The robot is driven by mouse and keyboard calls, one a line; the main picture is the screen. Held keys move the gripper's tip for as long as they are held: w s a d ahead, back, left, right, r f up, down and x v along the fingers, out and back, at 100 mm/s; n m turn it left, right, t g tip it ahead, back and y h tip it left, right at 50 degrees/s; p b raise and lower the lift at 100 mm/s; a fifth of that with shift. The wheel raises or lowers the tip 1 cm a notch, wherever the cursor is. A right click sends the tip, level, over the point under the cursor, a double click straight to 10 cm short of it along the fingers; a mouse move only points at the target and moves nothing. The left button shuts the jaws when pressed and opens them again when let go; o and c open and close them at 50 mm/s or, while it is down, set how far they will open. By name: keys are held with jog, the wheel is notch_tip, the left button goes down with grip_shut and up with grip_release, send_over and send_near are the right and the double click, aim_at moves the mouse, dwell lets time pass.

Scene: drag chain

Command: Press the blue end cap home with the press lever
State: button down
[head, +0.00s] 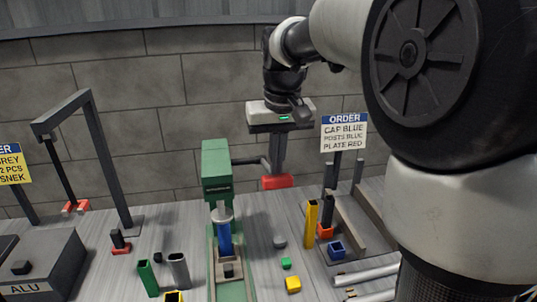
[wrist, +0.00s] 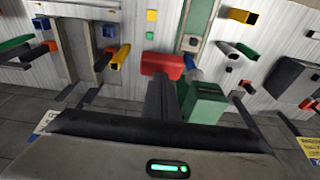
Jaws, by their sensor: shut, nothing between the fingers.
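The green press (head: 216,165) stands in the middle of the table. A blue upright piece (head: 224,238) is under its silver ram (head: 222,215). I cannot make out a separate end cap or whether it is seated. A dark lever arm (head: 248,160) reaches right from the press head towards my gripper (head: 279,174). My gripper is shut and points down, right of the press. A red block (head: 278,182) shows at its fingertips, also in the wrist view (wrist: 162,65). I cannot tell whether it is the lever's grip. The press head is beside my fingers in the wrist view (wrist: 207,103).
A yellow post (head: 311,223), a blue open block (head: 337,248) and small green and yellow blocks lie right of the press. Green and grey tubes (head: 178,270) stand left of it. A grey gantry (head: 95,160) stands farther left. An order sign (head: 344,132) is behind.

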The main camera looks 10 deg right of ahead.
notch_tip(320, 180, up, 13)
jog(key=p, duration=0.8)
jog(key=shift+r, duration=0.1)
jog(key=s+f+t, duration=0.1)
jog(key=s+f, duration=0.2)
jog(key=s, duration=0.8)
jog(key=s+f+t, duration=0.2)
jog(key=s+f, duration=0.2)
jog(key=s, duration=0.7)
